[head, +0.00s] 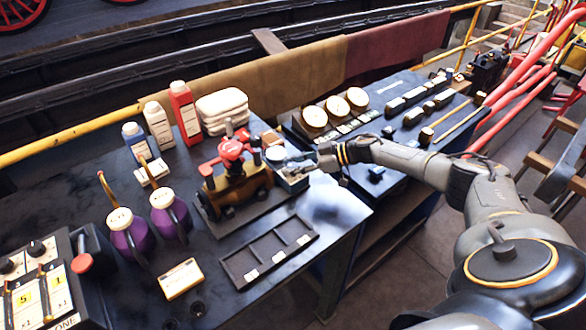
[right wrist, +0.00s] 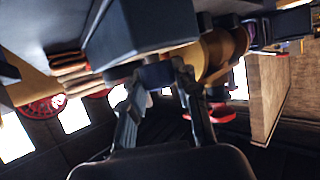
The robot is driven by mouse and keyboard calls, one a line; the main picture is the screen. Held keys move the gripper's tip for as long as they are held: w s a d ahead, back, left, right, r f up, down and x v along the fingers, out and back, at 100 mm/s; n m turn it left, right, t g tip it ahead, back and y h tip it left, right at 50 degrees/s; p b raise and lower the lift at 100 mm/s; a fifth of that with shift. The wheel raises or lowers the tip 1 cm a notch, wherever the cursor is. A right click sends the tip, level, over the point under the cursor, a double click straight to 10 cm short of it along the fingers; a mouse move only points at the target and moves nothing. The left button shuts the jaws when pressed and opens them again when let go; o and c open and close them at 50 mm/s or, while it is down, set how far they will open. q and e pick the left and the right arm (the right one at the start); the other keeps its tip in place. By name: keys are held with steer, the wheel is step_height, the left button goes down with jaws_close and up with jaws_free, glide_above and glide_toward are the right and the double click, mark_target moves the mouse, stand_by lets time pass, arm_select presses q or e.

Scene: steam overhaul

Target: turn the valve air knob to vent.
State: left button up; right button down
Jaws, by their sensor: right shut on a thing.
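The brass valve (head: 238,185) with red handwheels (head: 231,150) stands on a dark base on the near bench. A blue-grey box (head: 292,182) sits at its right side; it looms large in the right wrist view (right wrist: 140,35). My right gripper (head: 302,164) reaches in from the right to this side of the valve. In the right wrist view its fingers (right wrist: 160,84) are closed about a small blue part, which looks like the valve air knob (right wrist: 157,74). The fingers hide much of it, and I cannot read its setting. My left gripper is out of view.
Purple oil cans (head: 128,236), bottles (head: 186,112) and folded white cloths (head: 222,108) stand left of and behind the valve. A second bench holds gauges (head: 336,107). A control box (head: 40,280) stands front left.

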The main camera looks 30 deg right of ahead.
stand_by(0.4)
steer(key=c, duration=1)
jaws_free()
steer(key=v, duration=1.2)
steer(key=shift+d, duration=0.1)
steer(key=shift+w, duration=0.1)
